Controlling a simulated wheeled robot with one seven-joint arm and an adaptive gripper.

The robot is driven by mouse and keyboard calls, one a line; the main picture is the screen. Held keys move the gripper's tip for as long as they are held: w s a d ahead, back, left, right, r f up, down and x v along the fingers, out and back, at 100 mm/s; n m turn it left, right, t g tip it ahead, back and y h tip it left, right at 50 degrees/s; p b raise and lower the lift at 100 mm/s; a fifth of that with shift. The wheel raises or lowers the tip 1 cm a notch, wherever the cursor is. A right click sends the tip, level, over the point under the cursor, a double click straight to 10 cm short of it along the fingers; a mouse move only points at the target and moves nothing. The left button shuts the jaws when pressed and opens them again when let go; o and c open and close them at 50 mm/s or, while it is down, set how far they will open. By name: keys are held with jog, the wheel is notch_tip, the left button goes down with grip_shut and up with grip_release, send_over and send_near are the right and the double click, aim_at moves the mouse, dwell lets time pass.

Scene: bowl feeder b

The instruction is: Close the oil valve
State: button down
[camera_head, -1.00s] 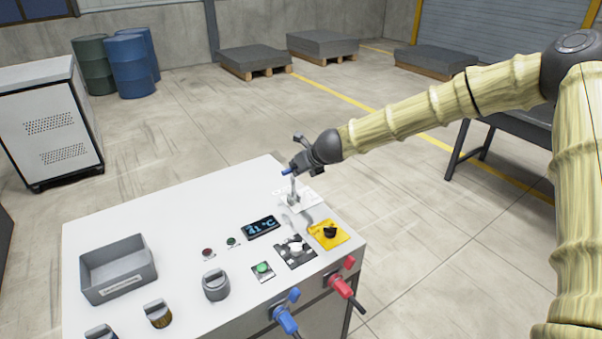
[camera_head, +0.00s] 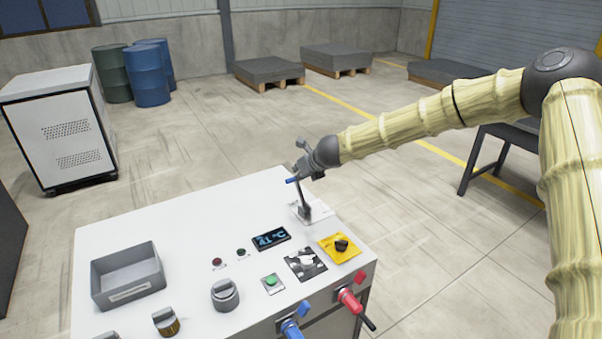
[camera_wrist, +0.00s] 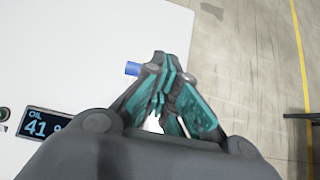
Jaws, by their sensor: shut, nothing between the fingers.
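A grey lever (camera_head: 301,193) with a blue handle end (camera_head: 292,180) stands on a pale base plate (camera_head: 320,212) at the back right of the white table. It leans left, and I cannot read a label naming it as the oil valve. My gripper (camera_head: 302,176) is shut and empty at the lever's top, beside the handle. In the wrist view, my gripper's fingertips (camera_wrist: 165,60) are together, and the blue handle end (camera_wrist: 132,68) shows just left of them. The rest of the lever is hidden behind the fingers; I cannot tell whether they touch it.
The display (camera_head: 271,239) reads 41 °C; the wrist view also shows "OIL" on it. A yellow plate with a black knob (camera_head: 341,245) and a green button (camera_head: 271,281) lie nearer the front. Blue (camera_head: 291,328) and red (camera_head: 348,299) handles project from the front. A grey bin (camera_head: 128,276) stands left.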

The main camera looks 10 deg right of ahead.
dwell(0.3)
notch_tip(320, 180, up, 13)
jog(key=s+d+p, duration=0.1)
jog(key=s, duration=0.1)
jog(key=shift+s, duration=0.15)
dwell(0.4)
jog(key=shift+f+p, duration=0.1)
jog(key=shift+p, duration=0.2)
